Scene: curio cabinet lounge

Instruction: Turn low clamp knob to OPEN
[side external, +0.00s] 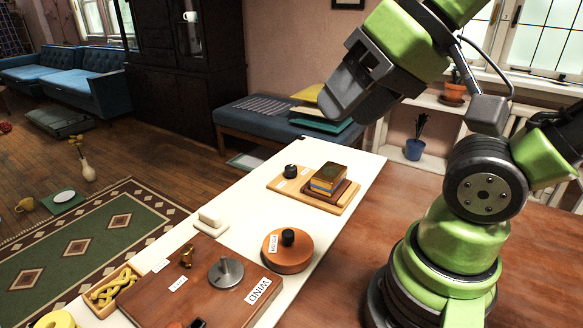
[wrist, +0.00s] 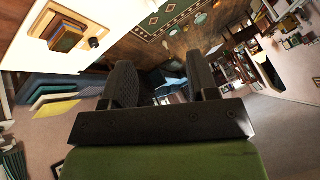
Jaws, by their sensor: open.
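A small black knob (side external: 290,171) stands on a light wooden board (side external: 276,184), left of a small stack of book-like blocks (side external: 328,178). In the wrist view the knob (wrist: 94,42) is at the upper left, beside the stack (wrist: 67,38). A second black knob (side external: 288,237) sits on a round orange-brown base (side external: 290,262) nearer the camera. My gripper (wrist: 162,78) is open and empty, raised well above and beyond the white table, touching nothing.
A brown panel (side external: 215,295) with a silver knob (side external: 226,270) and a WIND label lies on the white table (side external: 240,205). A white block (side external: 210,217) and a tray of yellow pieces (side external: 112,290) are near it. A blue bench (side external: 262,125) stands behind.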

